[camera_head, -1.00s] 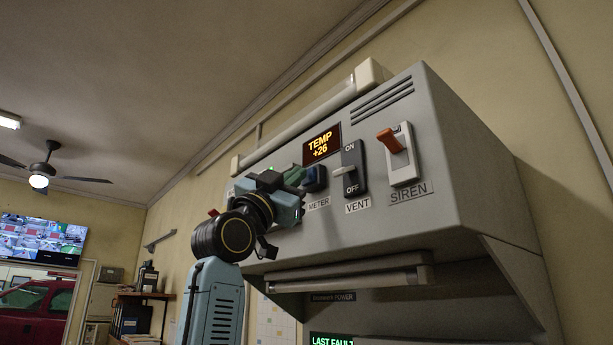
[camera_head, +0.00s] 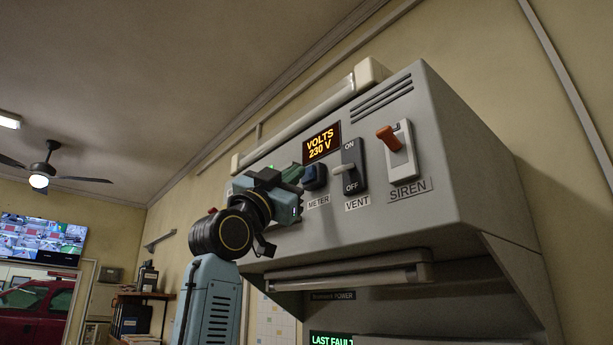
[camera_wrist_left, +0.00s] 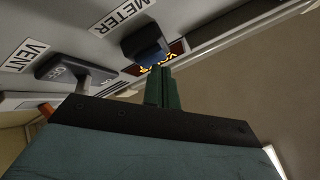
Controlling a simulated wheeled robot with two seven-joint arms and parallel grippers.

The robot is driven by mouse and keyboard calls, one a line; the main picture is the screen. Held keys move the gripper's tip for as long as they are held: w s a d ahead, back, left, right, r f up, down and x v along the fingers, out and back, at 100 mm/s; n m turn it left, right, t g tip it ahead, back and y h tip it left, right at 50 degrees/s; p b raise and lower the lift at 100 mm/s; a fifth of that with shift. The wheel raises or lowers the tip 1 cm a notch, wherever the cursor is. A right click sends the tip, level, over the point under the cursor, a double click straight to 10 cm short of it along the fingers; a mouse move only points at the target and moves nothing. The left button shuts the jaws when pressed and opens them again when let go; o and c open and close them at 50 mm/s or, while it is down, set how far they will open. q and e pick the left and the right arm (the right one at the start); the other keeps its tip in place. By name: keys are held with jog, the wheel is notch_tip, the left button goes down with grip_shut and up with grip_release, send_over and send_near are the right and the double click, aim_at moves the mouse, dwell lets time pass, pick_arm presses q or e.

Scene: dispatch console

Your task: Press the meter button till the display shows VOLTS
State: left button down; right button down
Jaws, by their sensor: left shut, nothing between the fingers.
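The meter display (camera_head: 321,142) on the grey console reads VOLTS 230 V in orange letters. The dark blue meter button (camera_head: 316,177) sits below it, above the METER label (camera_head: 318,201). In the left wrist view the button (camera_wrist_left: 148,44) is in its dark housing, and part of the display (camera_wrist_left: 160,60) shows behind it. My left gripper (camera_head: 300,175) is shut and empty, its green fingertips close beside the button. In the left wrist view the shut fingers (camera_wrist_left: 163,86) end just at the button; I cannot tell whether they touch it. My right gripper is not in view.
The VENT switch (camera_head: 350,166) and the orange-handled SIREN switch (camera_head: 392,140) are right of the button. A green piece (camera_head: 270,169) shows behind my left gripper. A long bar (camera_head: 345,274) runs along the console's lower edge. The room left of the arm is open.

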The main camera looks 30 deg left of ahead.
pick_arm(q)
jog(key=shift+s+a, duration=0.15)
jog(key=shift+s, duration=0.2)
jog(key=shift+s+a+b, duration=0.3)
jog(key=shift+s+b, duration=0.05)
jog(key=shift+s, duration=0.4)
jog(key=shift+s+a+b, duration=0.35)
jog(key=shift+s, duration=0.45)
jog(key=shift+s+a+b, duration=0.3)
jog(key=shift+s+b, duration=0.05)
jog(key=shift+s, duration=0.4)
